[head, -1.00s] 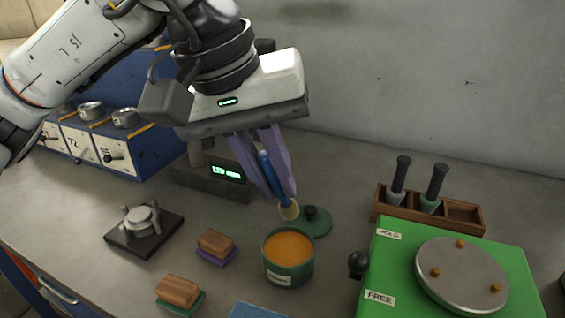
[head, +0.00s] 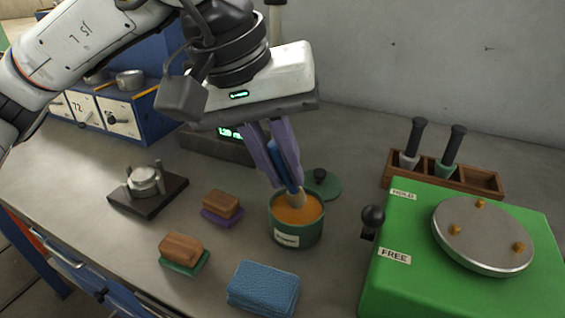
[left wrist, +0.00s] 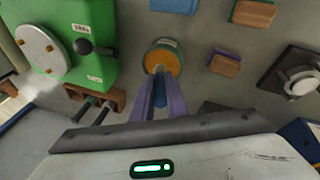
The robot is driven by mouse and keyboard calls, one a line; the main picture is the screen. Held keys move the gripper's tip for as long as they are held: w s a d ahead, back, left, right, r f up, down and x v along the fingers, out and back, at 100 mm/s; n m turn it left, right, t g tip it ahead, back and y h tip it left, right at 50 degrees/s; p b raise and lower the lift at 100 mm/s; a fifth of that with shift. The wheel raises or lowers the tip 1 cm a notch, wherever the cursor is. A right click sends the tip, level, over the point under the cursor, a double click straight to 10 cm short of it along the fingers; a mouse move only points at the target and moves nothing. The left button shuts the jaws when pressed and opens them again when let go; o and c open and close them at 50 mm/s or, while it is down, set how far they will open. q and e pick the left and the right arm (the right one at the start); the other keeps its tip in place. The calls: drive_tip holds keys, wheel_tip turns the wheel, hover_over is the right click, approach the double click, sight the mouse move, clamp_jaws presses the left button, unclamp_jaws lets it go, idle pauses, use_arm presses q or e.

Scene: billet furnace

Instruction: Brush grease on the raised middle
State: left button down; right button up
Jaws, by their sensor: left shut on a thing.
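My left gripper (head: 285,168) is shut on a blue-handled brush (head: 288,158) that points down. The brush's pale tip is at the orange grease in a green tin (head: 298,232), inside the rim; how deep it dips I cannot tell. The left wrist view also shows the tin (left wrist: 152,47) straight ahead of the fingers. A round metal plate (head: 478,235) with three brass pins lies on a green box (head: 400,285) at the right. A metal piece with a raised round middle (head: 145,180) sits among posts on a dark base at the left. My right gripper is not in view.
A green lid (head: 325,186) lies behind the tin. Two wooden-backed blocks (head: 221,203) (head: 181,247) and a blue cloth (head: 263,287) lie around it. A wooden rack (head: 485,182) with two dark-handled tools stands behind the green box. A black knob (head: 373,217) sticks out from the box.

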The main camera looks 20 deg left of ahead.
use_arm(q)
drive_tip(key=shift+f+b, duration=0.6)
drive_tip(key=shift+f, duration=0.05)
idle(0.8)
drive_tip(key=shift+s+f, duration=0.1)
idle(1.1)
drive_tip(key=shift+r+p, duration=0.4)
drive_tip(key=shift+r, duration=0.35)
drive_tip(key=shift+r+p, duration=2)
drive_tip(key=shift+r, duration=0.9)
drive_tip(key=shift+f, duration=0.1)
